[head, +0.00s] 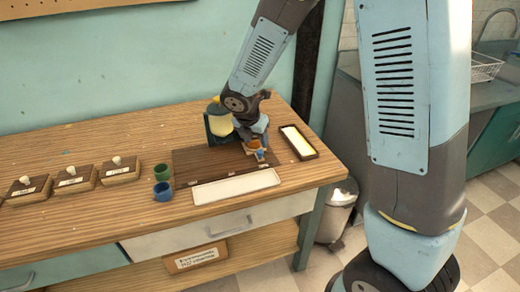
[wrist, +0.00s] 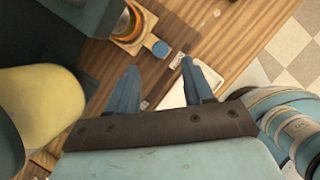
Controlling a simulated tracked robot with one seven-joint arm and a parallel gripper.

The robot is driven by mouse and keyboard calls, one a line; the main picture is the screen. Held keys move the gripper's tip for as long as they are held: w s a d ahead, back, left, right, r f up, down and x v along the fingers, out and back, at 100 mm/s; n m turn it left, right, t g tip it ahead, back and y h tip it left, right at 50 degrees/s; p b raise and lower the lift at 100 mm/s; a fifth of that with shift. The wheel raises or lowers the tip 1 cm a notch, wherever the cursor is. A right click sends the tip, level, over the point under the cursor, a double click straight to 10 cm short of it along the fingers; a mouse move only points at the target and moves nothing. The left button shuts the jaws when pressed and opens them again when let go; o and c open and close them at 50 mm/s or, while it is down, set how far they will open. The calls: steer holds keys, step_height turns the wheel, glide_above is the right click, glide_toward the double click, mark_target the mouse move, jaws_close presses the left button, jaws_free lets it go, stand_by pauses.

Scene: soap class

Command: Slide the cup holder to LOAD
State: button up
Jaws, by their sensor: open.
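The cup holder (wrist: 133,38) is a small wooden slide at the top of the wrist view, with an orange cup (wrist: 129,22) in it and a blue knob (wrist: 161,48) at its near corner. In the head view the cup holder (head: 254,147) sits at the right part of the dark brown board (head: 195,168), beside the dispenser with a yellow tank (head: 220,122). My gripper (wrist: 156,72) is open and empty, its two blue fingers spread just short of the knob, apart from it in the picture. Any LOAD label cannot be read.
A white strip (head: 236,187) lies along the board's front edge, and a narrow tray (head: 299,142) lies to the right. Green (head: 162,172) and blue (head: 163,192) cups stand left of the board. Several labelled boxes with white knobs (head: 75,178) are farther left. The yellow tank (wrist: 40,105) is close beside my gripper.

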mark_target(260, 151)
steer(key=shift+x, duration=3.4)
jaws_close()
